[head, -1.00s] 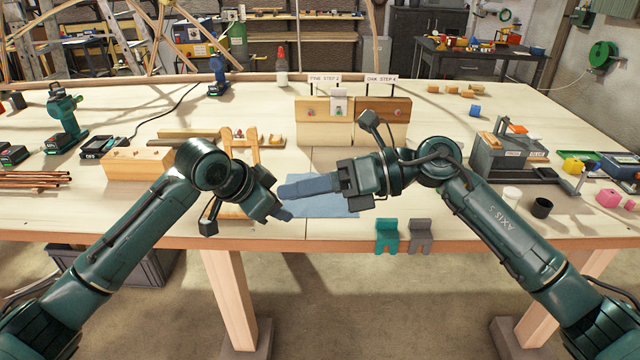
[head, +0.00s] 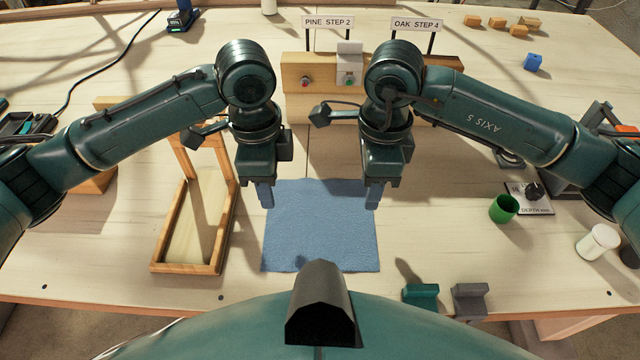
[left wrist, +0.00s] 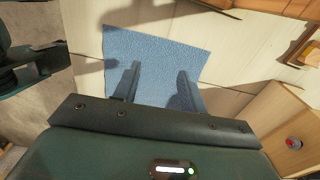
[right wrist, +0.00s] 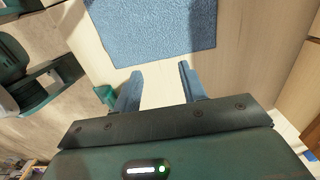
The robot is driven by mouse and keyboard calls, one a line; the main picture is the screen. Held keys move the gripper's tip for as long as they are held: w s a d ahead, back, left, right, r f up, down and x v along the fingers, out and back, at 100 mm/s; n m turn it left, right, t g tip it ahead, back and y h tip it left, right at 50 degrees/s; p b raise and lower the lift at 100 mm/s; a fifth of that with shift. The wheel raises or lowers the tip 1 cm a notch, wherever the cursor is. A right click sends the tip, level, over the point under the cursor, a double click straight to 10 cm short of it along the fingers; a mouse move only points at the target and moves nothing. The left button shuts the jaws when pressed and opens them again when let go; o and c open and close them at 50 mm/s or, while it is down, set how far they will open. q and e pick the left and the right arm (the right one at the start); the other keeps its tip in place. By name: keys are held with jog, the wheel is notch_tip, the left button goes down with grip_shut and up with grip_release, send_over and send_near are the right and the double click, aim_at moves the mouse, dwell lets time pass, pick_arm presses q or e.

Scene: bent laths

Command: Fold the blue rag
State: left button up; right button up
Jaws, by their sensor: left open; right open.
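The blue rag (head: 320,232) lies flat and spread out on the pale wooden table, roughly square. It also shows in the left wrist view (left wrist: 155,52) and the right wrist view (right wrist: 165,25). My left gripper (head: 266,196) points down at the rag's far left corner, open with nothing between its fingers; in the left wrist view its fingers (left wrist: 158,82) overlap the rag. My right gripper (head: 372,196) points down at the far right corner, open and empty. In the right wrist view its fingers (right wrist: 157,82) stand over bare table beside the rag's edge. I cannot tell whether either touches the cloth.
A wooden frame tray (head: 160,268) stands left of the rag. Wooden blocks with signs (head: 298,76) stand behind. A green cup (head: 503,208) and a white jar (head: 597,242) are at right. Teal (head: 420,294) and grey (head: 470,298) clips sit at the front edge.

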aim_at(275, 221)
pick_arm(q)
jog(key=f, duration=0.7)
jog(key=shift+s+a, duration=0.1)
jog(key=shift+s, duration=0.1)
pick_arm(e)
jog(key=f, duration=0.7)
jog(key=shift+d, duration=0.2)
pick_arm(q)
jog(key=shift+f, duration=0.45)
pick_arm(e)
jog(key=shift+f, duration=0.45)
pick_arm(q)
jog(key=shift+f, duration=0.25)
pick_arm(e)
jog(key=shift+f, duration=0.25)
pick_arm(q)
jog(key=shift+r, duration=0.1)
jog(key=shift+c, duration=0.3)
pick_arm(e)
jog(key=shift+r, duration=0.1)
jog(key=shift+c, duration=0.3)
pick_arm(q)
jog(key=shift+c, duration=0.3)
pick_arm(e)
jog(key=shift+c, duration=0.3)
pick_arm(q)
grip_shut()
pick_arm(e)
grip_shut()
